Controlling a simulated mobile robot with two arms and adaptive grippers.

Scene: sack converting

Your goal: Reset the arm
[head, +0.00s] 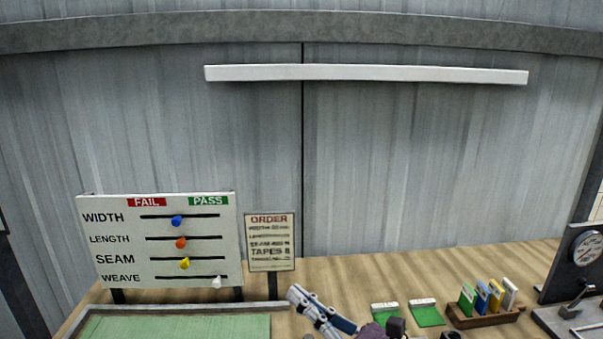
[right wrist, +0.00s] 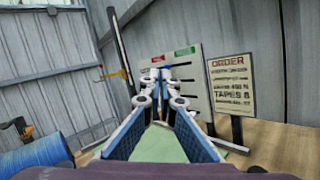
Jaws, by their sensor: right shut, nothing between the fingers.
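My right gripper (head: 294,293) rises from the bottom edge of the head view, just right of the green-topped panel (head: 283,304) and below the order sign. Its white and blue fingers are shut with nothing between them. In the right wrist view the fingers (right wrist: 160,74) run away from the camera and meet at their tips, in front of the slider board. Most of my right arm is hidden below the head view. My left gripper shows in neither view.
The slider board (head: 155,262) and order sign (head: 270,263) stand behind the panel. Green cards (head: 427,314), a wooden card holder (head: 486,317) and a dial gauge (head: 587,250) stand to the right. A blue roll (right wrist: 37,154) lies left in the wrist view.

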